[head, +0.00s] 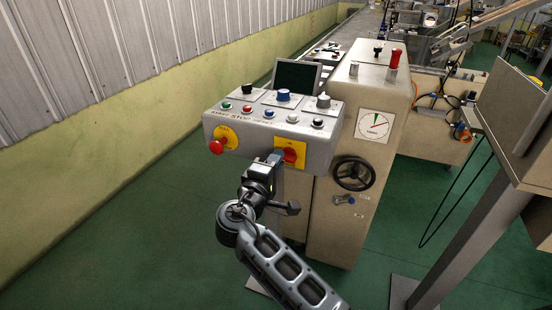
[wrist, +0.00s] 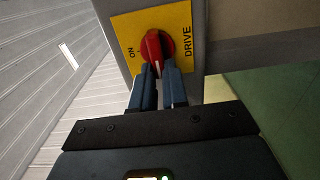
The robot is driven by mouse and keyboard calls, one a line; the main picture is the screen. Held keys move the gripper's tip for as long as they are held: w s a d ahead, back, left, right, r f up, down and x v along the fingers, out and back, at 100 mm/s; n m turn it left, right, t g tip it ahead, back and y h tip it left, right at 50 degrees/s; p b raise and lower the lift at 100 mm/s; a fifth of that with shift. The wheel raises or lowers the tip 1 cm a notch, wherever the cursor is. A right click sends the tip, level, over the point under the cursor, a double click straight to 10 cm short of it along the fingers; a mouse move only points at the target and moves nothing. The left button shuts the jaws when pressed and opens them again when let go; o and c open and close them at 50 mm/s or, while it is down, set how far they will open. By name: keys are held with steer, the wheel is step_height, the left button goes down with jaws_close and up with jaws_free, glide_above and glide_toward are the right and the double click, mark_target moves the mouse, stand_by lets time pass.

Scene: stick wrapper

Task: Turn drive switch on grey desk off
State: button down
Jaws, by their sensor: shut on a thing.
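The grey desk (head: 258,140) is a sloped control box with several knobs and buttons. Its drive switch (head: 290,156) is a red rotary knob on a yellow plate, at the lower right of the front face. In the wrist view the red knob (wrist: 153,46) has a white line on it, with "ON" printed to its left and "DRIVE" to its right. My gripper (head: 276,158) is at the switch. In the wrist view its two blue fingers (wrist: 160,72) are shut on the knob, one on each side of its lower part. The fingertips hide part of the knob.
A red button (head: 216,147) on another yellow plate is at the left of the front face. A beige machine cabinet with a black handwheel (head: 354,173) stands to the right. Green floor (head: 140,215) is clear at the left, up to the wall.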

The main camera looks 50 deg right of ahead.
stand_by(0.5)
steer(key=c, duration=1.1)
jaws_free()
steer(key=shift+c, duration=0.2)
steer(key=b+v, duration=0.1)
steer(key=v, duration=0.6)
steer(key=shift+a, duration=0.4)
steer(key=shift+s, duration=0.1)
